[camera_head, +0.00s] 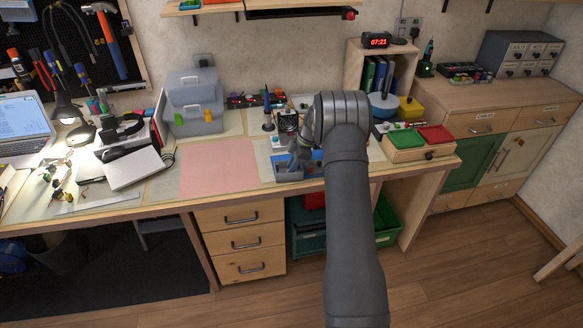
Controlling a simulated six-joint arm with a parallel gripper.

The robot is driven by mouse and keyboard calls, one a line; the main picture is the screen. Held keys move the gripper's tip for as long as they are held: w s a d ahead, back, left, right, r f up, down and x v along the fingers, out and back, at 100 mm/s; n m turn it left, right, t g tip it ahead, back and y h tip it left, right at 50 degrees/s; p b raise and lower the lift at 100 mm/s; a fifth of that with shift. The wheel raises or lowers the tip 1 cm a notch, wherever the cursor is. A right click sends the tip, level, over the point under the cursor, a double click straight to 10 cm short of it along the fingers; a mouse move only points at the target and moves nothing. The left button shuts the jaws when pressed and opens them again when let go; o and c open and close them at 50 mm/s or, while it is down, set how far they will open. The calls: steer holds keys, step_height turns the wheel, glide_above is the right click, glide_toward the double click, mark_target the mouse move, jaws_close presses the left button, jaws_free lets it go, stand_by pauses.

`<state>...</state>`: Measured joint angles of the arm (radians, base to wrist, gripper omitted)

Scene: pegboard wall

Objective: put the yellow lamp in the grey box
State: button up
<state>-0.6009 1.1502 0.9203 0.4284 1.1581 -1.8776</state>
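I cannot make out a yellow lamp in this view. A dark desk lamp (66,112) stands lit at the left by the laptop.
A grey case (193,104) with yellow and green latches stands at the back. A pink mat (219,166) lies bare left of my gripper. A yellow container (410,108) and a wooden tray with green and red bins (418,155) are at the right.

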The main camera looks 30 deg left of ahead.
steer(key=v, duration=1.1)
steer(key=x, duration=1.1)
steer(key=shift+s+a+f, duration=0.1)
steer(key=shift+f, duration=0.25)
steer(key=shift+r, duration=1.7)
